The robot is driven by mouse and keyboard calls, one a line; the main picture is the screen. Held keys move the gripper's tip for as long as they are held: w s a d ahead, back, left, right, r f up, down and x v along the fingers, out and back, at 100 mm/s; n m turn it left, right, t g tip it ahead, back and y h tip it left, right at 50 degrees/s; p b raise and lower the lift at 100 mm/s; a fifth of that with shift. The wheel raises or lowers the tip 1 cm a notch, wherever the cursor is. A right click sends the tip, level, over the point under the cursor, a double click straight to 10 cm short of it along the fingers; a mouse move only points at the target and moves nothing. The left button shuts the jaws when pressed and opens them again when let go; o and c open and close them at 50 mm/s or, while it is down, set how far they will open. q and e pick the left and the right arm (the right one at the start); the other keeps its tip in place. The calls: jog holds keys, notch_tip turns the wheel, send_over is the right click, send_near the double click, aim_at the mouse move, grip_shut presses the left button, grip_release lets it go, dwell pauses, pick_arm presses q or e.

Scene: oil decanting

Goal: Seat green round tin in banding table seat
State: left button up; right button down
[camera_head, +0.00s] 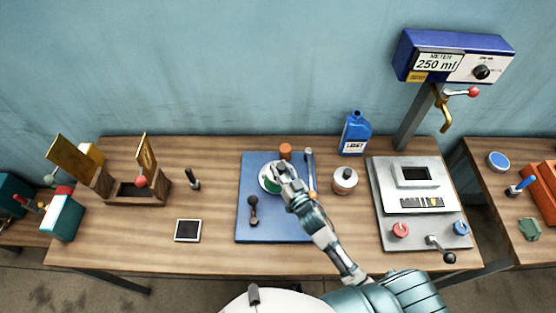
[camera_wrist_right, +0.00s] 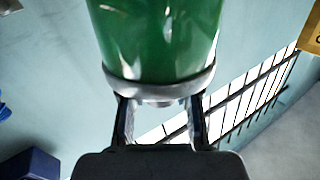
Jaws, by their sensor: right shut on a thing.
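The green round tin (camera_wrist_right: 155,40) fills the top of the right wrist view, with a grey metal rim at its near end. My right gripper (camera_wrist_right: 160,122) is shut on it, one finger on each side of that rim. In the head view the gripper (camera_head: 284,172) is over a pale round disc (camera_head: 264,181), which looks like the banding table, on the blue mat. A patch of green (camera_head: 272,187) shows beside the gripper there. The gripper hides much of the disc, and I cannot tell whether the tin touches the seat. My left gripper is not in view.
On the blue mat (camera_head: 245,222) lie a dark-handled tool (camera_head: 253,211) and a long tool (camera_head: 310,172), with an orange cap (camera_head: 286,151) behind.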

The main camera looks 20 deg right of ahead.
jog(key=s+a+r+b, duration=0.1)
jog(key=s, duration=0.8)
jog(key=w+d+r+h+p, duration=0.2)
jog(key=w+p, duration=0.4)
jog(key=w, duration=0.8)
jog(key=shift+w+r+h, duration=0.3)
jog(key=shift+r+h, duration=0.1)
jog(key=shift+h, duration=0.3)
jog(key=shift+a, duration=0.15)
notch_tip(320, 180, down, 6)
jog(key=b, duration=0.4)
jog(key=shift+r, duration=0.1)
jog(key=shift+p, duration=0.45)
jog(key=shift+f+b, duration=0.9)
jog(key=shift+f, duration=0.25)
